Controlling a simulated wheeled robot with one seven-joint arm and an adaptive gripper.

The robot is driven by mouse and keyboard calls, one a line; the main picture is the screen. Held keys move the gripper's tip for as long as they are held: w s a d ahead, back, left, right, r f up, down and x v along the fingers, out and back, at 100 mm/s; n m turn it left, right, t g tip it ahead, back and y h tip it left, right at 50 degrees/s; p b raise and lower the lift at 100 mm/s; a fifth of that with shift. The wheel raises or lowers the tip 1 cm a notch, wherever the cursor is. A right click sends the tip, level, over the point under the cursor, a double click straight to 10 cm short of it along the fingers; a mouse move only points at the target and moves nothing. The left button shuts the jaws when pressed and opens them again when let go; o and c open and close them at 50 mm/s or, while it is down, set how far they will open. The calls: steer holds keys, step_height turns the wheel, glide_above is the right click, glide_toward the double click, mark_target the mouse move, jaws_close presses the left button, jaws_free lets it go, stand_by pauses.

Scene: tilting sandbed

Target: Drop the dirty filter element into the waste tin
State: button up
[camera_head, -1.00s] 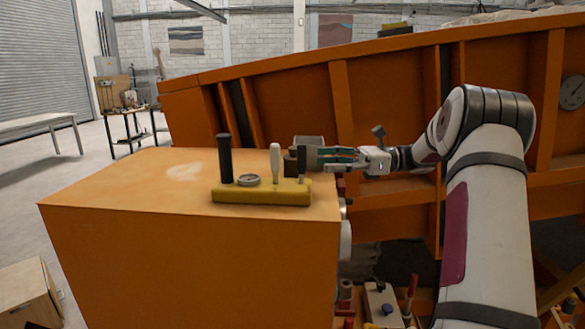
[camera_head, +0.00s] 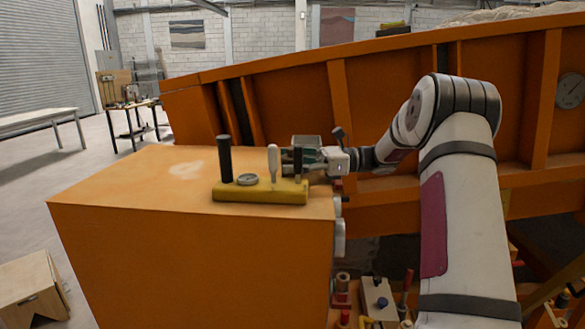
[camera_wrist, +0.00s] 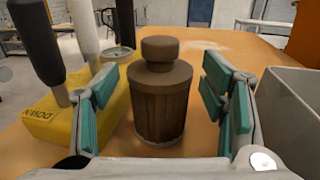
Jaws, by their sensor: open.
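The dirty filter element is a brown ribbed cylinder with a round knob on top (camera_wrist: 160,106). It stands upright on the orange cabinet top, between my gripper's fingers in the wrist view. In the head view it is mostly hidden behind the yellow block and its posts. My gripper (camera_head: 305,162) is open, with teal pads on both sides of the element and gaps visible beside it. A grey box-like container (camera_wrist: 287,112), probably the waste tin, stands just right of my right finger; it also shows behind the gripper in the head view (camera_head: 306,141).
A yellow block (camera_head: 260,193) with a black post (camera_head: 225,160), a pale post (camera_head: 273,165) and a round dial stands close by my left finger. The orange cabinet top (camera_head: 130,185) is clear further left. The orange sandbed wall (camera_head: 390,95) rises behind my arm.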

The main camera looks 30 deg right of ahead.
steer(key=c, duration=1.4)
steer(key=shift+c, duration=0.2)
